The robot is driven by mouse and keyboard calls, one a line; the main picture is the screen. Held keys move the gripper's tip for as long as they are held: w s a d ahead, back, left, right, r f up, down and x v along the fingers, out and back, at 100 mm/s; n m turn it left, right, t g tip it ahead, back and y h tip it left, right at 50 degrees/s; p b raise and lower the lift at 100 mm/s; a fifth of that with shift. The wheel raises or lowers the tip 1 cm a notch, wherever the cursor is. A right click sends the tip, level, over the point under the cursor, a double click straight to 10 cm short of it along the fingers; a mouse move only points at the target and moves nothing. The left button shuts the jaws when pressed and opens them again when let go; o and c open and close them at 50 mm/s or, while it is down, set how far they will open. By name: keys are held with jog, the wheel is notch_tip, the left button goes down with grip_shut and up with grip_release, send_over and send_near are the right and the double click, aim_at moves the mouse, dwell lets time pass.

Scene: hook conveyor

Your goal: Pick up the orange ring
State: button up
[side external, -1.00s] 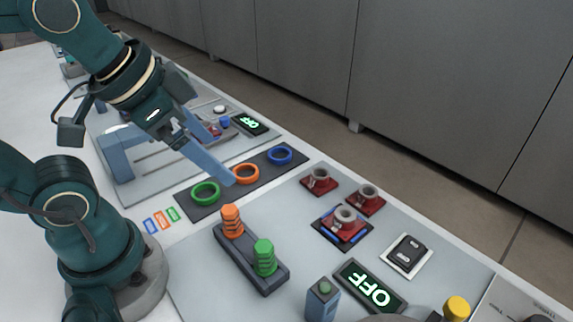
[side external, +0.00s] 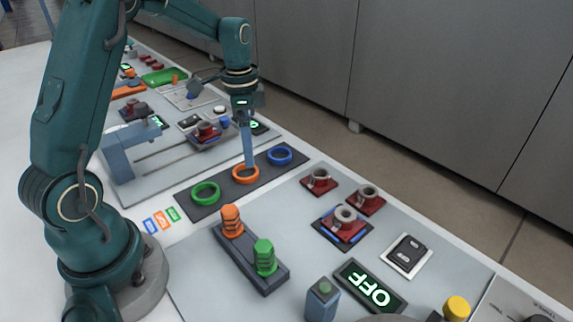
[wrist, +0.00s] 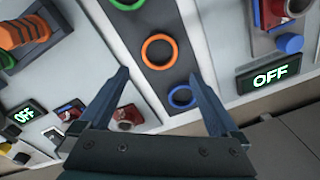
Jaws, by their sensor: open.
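The orange ring (side external: 246,174) lies flat in the middle of a dark strip (side external: 222,189), between the green ring (side external: 205,193) and the blue ring (side external: 279,155). My gripper (side external: 249,163) points down just above the orange ring in the side view, its fingers overlapping the ring's far edge there. The orange ring (wrist: 159,51) shows beyond the fingertips, and the blue ring (wrist: 181,97) appears between the fingers lower down. I cannot tell whether the fingers touch the orange ring.
A holder with orange and green bolts (side external: 250,259) stands in front of the strip. Red blocks with grey rings (side external: 343,220) are to the right. A blue-grey arch fixture (side external: 128,150) stands behind left. Two displays read OFF, one (side external: 370,287) at the front.

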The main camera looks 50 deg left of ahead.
aim_at(248, 176)
jog(key=shift+s+a+f, duration=0.15)
jog(key=shift+f, duration=0.3)
jog(key=shift+s+a+f, duration=0.1)
jog(key=shift+s+f, duration=0.05)
jog(key=shift+f, duration=2.4)
jog(key=c, duration=1.4)
